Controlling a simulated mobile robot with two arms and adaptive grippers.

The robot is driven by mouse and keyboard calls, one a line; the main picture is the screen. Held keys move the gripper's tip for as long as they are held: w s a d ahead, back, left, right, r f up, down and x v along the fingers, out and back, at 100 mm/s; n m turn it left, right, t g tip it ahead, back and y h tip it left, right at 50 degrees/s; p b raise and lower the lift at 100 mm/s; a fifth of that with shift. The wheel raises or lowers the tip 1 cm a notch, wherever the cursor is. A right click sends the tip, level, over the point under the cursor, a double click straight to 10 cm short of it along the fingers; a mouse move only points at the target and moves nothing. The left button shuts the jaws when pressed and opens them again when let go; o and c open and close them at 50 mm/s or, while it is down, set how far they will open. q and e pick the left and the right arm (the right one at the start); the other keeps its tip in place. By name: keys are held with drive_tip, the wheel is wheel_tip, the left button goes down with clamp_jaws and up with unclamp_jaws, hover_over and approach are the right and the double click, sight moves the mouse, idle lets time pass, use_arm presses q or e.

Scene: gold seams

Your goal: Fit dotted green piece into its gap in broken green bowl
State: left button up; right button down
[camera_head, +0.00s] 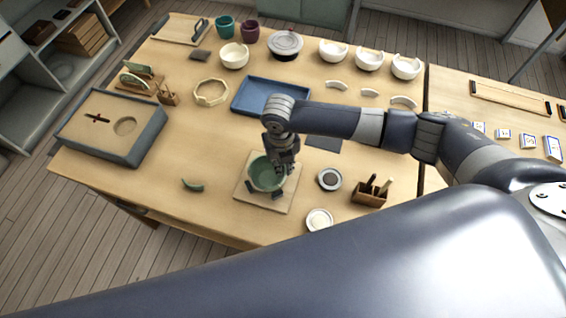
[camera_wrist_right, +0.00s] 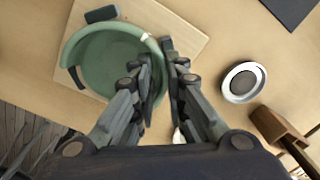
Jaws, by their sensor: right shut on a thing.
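The broken green bowl (camera_head: 262,175) stands upright on a square wooden board (camera_head: 246,196) near the table's front edge. It also shows in the wrist view (camera_wrist_right: 106,68), with pale marks on its rim. My right gripper (camera_head: 284,165) points down at the bowl's right rim. In the wrist view its fingers (camera_wrist_right: 160,60) are shut at that rim, on what seems to be the dotted green piece. The piece is mostly hidden between the fingers, its dots do not show, and I cannot tell whether it is seated in the gap. My left gripper is not in view.
Dark pads (camera_wrist_right: 101,14) sit around the bowl. Another green piece (camera_head: 193,185) lies left of the board. Right of it are a round dark-centred dish (camera_head: 329,180), a white dish (camera_head: 319,220) and a wooden tool box (camera_head: 369,194). A blue tray (camera_head: 243,106) lies behind.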

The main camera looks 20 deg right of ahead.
drive_tip(key=shift+f, duration=0.1)
idle(0.5)
drive_tip(key=c, duration=1.1)
unclamp_jaws()
drive_tip(key=shift+o, duration=0.2)
drive_tip(key=shift+r+p, duration=2.1)
drive_tip(key=shift+r, duration=0.05)
drive_tip(key=shift+r+p, duration=0.65)
drive_tip(key=shift+r, duration=0.25)
